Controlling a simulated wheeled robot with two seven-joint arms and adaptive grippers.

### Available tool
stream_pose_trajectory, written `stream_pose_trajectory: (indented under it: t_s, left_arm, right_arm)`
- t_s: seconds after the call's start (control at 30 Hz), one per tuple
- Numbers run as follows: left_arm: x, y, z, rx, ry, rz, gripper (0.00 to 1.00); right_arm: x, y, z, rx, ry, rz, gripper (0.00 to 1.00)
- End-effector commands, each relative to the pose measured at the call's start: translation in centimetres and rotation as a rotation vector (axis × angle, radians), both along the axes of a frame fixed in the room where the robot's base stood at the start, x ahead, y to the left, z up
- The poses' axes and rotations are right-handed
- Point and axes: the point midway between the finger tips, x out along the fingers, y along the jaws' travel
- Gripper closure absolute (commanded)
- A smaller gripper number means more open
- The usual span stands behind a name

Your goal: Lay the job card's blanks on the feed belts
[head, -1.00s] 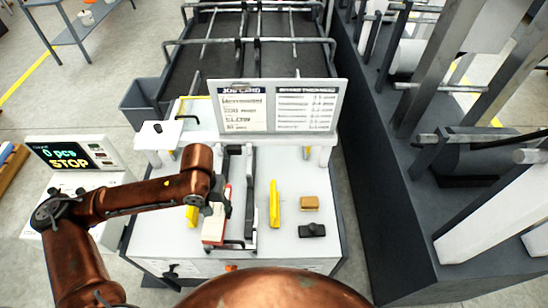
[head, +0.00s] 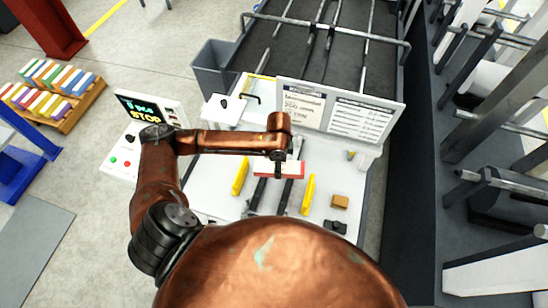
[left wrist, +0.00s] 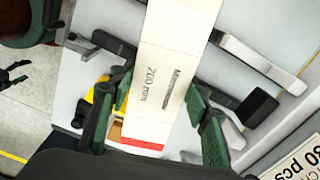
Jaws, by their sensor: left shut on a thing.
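My left gripper (head: 279,163) is shut on a pale, long, flat blank with a red edge (head: 296,170). In the left wrist view the gripper's green-padded fingers (left wrist: 162,118) stand on both sides of the blank (left wrist: 174,60), which bears small print and a millimetre figure. In the head view the blank lies crosswise above two dark feed belts (head: 284,196); I cannot tell whether it touches them. The job card (head: 303,107) stands on the board behind the white table, its print mostly too small to read.
Yellow bars (head: 308,194) flank the belts. A tan block (head: 340,201) and a black part (head: 335,227) lie to the right. A wooden rack (head: 68,122) of several coloured bundles is at far left.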

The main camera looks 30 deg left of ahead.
Motion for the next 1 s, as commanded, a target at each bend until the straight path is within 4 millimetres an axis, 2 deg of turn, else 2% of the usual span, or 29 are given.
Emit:
stream_pose_trajectory:
  t_s: [0.03,0.1,0.37,0.57,1.0]
  left_arm:
    - [-0.1,0.4,0.4,0.003,0.002,-0.054,0.94]
    - [-0.1,1.0,0.1,0.009,0.000,-0.121,0.94]
    - [-0.2,1.6,-0.9,0.016,-0.002,-0.216,0.94]
    - [-0.2,1.7,-2.0,0.016,-0.002,-0.215,0.94]
    - [-0.2,1.7,-6.1,0.016,-0.002,-0.215,0.94]
  right_arm:
    - [0.0,0.1,1.4,0.001,-0.001,0.000,0.35]
    - [0.0,0.2,2.1,0.002,-0.001,0.000,0.35]
    - [0.0,0.3,2.3,0.003,-0.001,0.000,0.35]
    - [0.0,0.3,0.9,0.003,-0.001,0.000,0.35]
    - [-0.1,0.2,-4.0,0.003,0.002,0.000,0.35]
